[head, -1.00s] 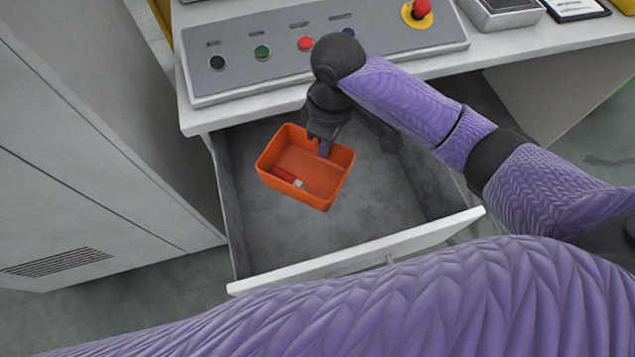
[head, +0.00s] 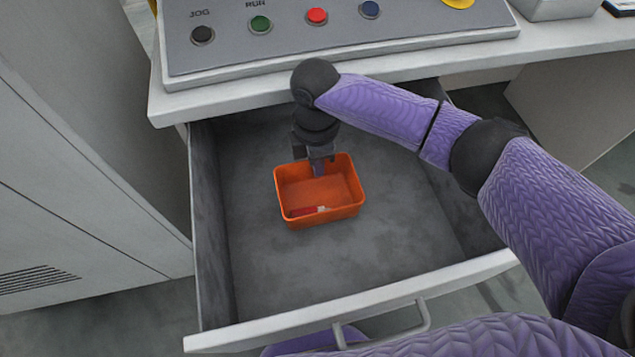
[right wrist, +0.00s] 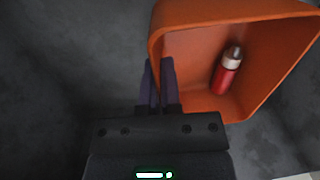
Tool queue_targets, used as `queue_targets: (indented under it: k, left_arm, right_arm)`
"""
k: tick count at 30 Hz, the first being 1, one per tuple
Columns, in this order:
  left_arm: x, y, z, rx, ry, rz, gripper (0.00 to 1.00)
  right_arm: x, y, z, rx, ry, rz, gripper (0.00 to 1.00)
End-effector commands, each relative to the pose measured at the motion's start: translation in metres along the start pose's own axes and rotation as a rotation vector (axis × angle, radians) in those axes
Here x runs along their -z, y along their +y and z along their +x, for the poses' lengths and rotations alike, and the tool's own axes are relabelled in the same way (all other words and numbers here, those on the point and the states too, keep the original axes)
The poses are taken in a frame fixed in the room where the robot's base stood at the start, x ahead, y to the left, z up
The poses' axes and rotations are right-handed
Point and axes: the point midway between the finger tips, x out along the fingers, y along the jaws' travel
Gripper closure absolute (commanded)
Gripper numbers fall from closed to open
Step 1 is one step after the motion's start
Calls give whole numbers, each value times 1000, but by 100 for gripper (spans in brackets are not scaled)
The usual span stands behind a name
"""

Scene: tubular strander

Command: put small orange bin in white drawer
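The small orange bin (head: 318,215) is inside the open white drawer (head: 350,308), over its grey floor, near the middle. It looks about level; whether its base touches the floor I cannot tell. My right gripper (head: 318,168) points down at the bin's far wall. In the right wrist view the fingers (right wrist: 158,85) are close together with the wall of the bin (right wrist: 190,20) between them, one finger inside and one outside. A red bottle-like item with a pale cap (right wrist: 228,72) lies in the bin. My left gripper is out of view.
A control panel (head: 330,45) with several coloured buttons sits on the desk above the drawer. A grey cabinet (head: 80,150) stands at the left. The drawer floor around the bin is clear. A handle (head: 424,316) is on the drawer's front.

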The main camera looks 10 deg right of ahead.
Motion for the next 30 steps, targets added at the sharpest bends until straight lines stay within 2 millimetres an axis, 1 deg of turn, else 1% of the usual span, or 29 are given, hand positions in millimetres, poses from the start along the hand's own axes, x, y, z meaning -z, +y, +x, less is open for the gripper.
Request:
queue_targets:
  k: [4,7,9,14,19,21,24,30]
  left_arm:
    - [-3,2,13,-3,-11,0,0]
    - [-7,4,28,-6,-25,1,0]
    - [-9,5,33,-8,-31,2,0]
    - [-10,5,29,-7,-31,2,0]
    - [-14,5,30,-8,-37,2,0]
    - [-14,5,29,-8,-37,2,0]
    - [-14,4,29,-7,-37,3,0]
    - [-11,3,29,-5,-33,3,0]
  right_arm:
    - [0,2,23,2,0,1,100]
    - [0,3,49,4,0,1,100]
    - [0,4,58,3,0,1,100]
    - [0,4,53,-2,0,1,100]
    - [0,4,56,-1,1,1,100]
    - [0,4,55,-2,1,1,81]
    - [0,4,55,-2,1,1,61]
    - [0,4,55,-2,1,1,61]
